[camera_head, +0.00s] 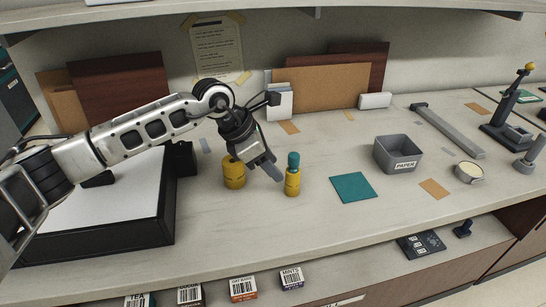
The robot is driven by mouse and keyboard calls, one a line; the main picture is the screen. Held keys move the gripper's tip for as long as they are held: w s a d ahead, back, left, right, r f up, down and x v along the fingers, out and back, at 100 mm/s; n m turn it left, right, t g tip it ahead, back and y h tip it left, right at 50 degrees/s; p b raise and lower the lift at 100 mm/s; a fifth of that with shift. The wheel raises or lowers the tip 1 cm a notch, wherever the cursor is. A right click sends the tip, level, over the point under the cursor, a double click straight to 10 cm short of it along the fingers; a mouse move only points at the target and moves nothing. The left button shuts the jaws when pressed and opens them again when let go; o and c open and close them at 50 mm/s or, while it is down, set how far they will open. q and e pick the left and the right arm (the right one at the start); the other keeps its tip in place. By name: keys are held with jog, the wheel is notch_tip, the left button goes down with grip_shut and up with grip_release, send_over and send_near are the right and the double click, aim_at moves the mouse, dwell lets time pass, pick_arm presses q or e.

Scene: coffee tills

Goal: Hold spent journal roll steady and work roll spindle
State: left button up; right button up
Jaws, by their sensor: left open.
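A short, wide yellow cylinder (234,174) stands upright on the counter, its top partly hidden by my left gripper. A slimmer yellow cylinder (292,184) with a teal cap (293,160) stands upright to its right. I cannot tell which of these is the journal roll or the spindle. My left gripper (266,170) points down between the two, with a grey finger close to the slimmer cylinder. It is open and holds nothing visible; whether it touches either cylinder is unclear. My right gripper is out of view.
A teal mat (353,187) lies right of the cylinders, with a grey bin labelled PAPER (398,155) beyond it. A black-framed white tray (98,212) fills the left. Small boxes (243,289) stand on the lower shelf. The counter front is clear.

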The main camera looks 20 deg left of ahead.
aim_at(288, 186)
pick_arm(q)
jog(key=b+x, duration=0.4)
jog(key=x, duration=0.2)
jog(key=shift+w+d+f, duration=0.1)
jog(key=shift+f, duration=0.25)
jog(key=shift+w+d+f+b, duration=0.2)
jog(key=shift+d+f+b, duration=0.1)
jog(key=shift+f+b, duration=0.1)
jog(key=shift+r, duration=0.1)
grip_shut()
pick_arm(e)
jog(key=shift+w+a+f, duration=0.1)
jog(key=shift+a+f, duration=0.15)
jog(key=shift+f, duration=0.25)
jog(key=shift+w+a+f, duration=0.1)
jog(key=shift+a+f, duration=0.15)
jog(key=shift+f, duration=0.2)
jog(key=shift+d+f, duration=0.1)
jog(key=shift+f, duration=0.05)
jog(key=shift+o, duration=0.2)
